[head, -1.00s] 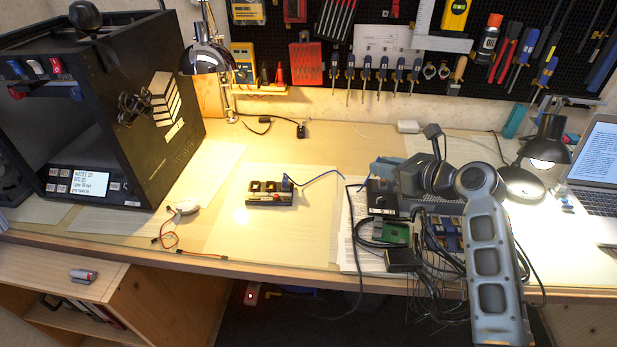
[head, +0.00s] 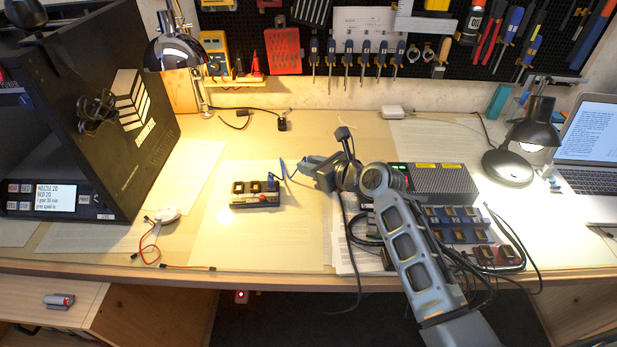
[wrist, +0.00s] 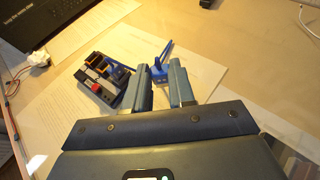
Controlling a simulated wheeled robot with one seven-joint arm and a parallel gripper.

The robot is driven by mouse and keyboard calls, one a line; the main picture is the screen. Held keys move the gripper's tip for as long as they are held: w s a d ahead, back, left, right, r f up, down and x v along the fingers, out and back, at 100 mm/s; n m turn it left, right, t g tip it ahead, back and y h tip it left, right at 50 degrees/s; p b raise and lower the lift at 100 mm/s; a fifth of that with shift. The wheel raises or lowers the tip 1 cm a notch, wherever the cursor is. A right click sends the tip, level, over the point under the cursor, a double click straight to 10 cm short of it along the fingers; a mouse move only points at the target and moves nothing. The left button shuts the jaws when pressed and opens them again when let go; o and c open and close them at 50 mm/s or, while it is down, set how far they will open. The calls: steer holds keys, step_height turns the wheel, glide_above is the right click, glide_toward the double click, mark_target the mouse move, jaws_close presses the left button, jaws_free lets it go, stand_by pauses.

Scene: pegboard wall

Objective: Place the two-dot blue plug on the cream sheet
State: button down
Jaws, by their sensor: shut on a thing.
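My gripper (wrist: 163,72) is shut on a blue plug (wrist: 157,73) with a looped blue cable, held at the fingertips in the wrist view. Its dots are too small to read. In the head view, my gripper (head: 300,166) is just right of a small black socket block (head: 257,198), and a strand of blue (head: 283,168) shows at its tips. The cream sheet (head: 262,245) lies flat under and in front of the block.
A dark multi-slot block (head: 445,225), a grey box (head: 435,180) and loose black cables lie to the right. A black printer (head: 130,120) stands at the left. A lamp (head: 510,160) and laptop (head: 595,170) are at the far right. The sheet's front is clear.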

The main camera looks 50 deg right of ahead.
steer(key=shift+w+a+f, duration=0.25)
steer(key=shift+f, duration=0.1)
step_height(320, 180, down, 4)
steer(key=shift+r+b, duration=0.15)
steer(key=shift+b, duration=0.25)
steer(key=c, duration=0.9)
jaws_free()
steer(key=shift+c, duration=0.2)
steer(key=shift+s+r, duration=0.1)
steer(key=shift+s, duration=0.05)
steer(key=v, duration=1.1)
steer(key=shift+s+r, duration=0.15)
steer(key=shift+s, duration=0.2)
